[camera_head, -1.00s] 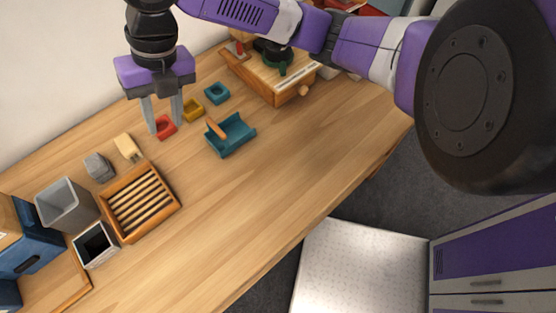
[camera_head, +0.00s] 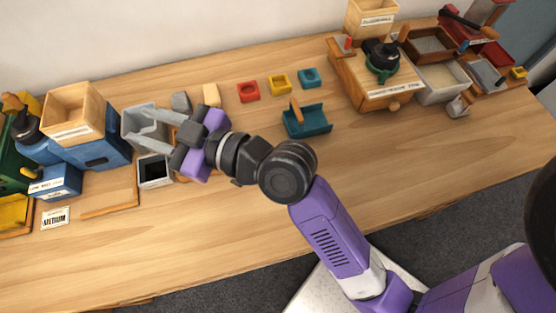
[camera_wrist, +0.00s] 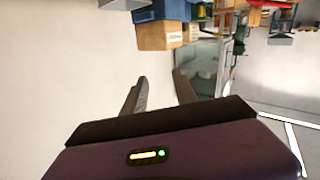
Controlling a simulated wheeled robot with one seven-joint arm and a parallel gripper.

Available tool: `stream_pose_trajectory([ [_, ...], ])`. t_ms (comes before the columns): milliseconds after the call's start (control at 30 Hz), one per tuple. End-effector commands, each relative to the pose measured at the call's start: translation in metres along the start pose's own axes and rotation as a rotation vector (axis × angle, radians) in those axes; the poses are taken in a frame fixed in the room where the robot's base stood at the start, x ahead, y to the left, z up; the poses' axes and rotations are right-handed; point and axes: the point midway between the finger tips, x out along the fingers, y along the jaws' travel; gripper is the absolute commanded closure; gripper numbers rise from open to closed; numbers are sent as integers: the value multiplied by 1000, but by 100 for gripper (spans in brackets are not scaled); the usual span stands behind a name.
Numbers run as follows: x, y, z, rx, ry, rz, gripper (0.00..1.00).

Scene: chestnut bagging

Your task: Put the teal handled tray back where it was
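The teal handled tray (camera_head: 306,122) stands on the wooden table right of the middle in the head view. Its wooden handle (camera_head: 296,108) sticks up at its left side. My gripper (camera_head: 128,127) is far to the left of the tray, above the grey bin, pointing left. Its two fingers are apart with nothing between them. The wrist view also shows the fingers of my gripper (camera_wrist: 158,90) apart and empty. The tray does not show in the wrist view.
Red (camera_head: 248,92), yellow (camera_head: 280,84) and teal (camera_head: 309,77) small holders stand behind the tray. A wooden machine (camera_head: 375,85) stands to its right. The grey bin (camera_head: 140,122) and blue box (camera_head: 100,148) are at left. The table's front middle is clear.

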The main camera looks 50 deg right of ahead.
Motion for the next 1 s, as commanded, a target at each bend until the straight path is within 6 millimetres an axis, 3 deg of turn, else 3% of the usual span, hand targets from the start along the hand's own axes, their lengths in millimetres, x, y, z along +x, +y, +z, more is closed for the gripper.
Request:
stream_pose_trajectory([
  [100,-35,-10,38,142,-51,100,66],
  [300,-111,-18,92,275,-135,255,66],
  [500,-202,-22,124,297,-203,352,66],
  [600,-246,-22,129,276,-224,368,66],
  [733,-289,-19,125,238,-235,358,66],
  [833,-310,-17,120,214,-236,342,66],
  [1000,-323,-16,114,197,-233,324,66],
])
